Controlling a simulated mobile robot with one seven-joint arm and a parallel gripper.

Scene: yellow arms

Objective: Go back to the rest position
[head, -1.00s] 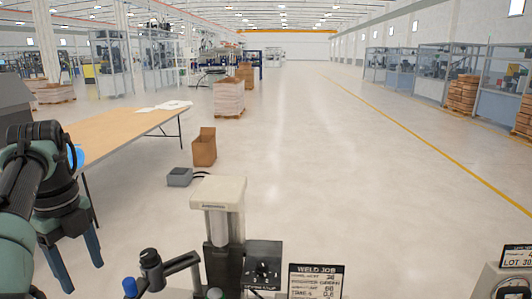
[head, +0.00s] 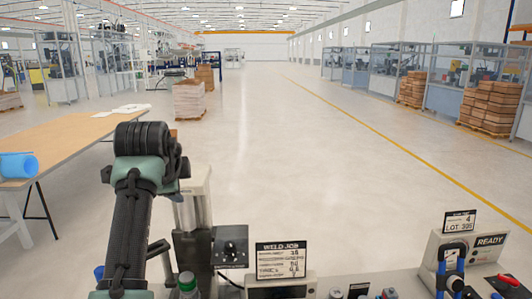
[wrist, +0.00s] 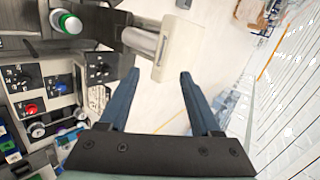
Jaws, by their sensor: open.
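My gripper (wrist: 160,74) shows in the wrist view with its two blue-grey fingers spread apart and nothing between them. Beyond the fingertips is the pale head of a bench machine (wrist: 167,48). In the head view my arm rises from the bottom left of centre, its dark, ribbed joint in front of the wooden table's right end. The fingers cannot be made out in the head view. The machine's column (head: 190,212) stands just right of my arm and is partly hidden by it.
A control box (head: 230,247), a WELD JOB sign (head: 278,258) and a READY box (head: 478,250) line the near bench. Open floor (head: 290,170) lies beyond.

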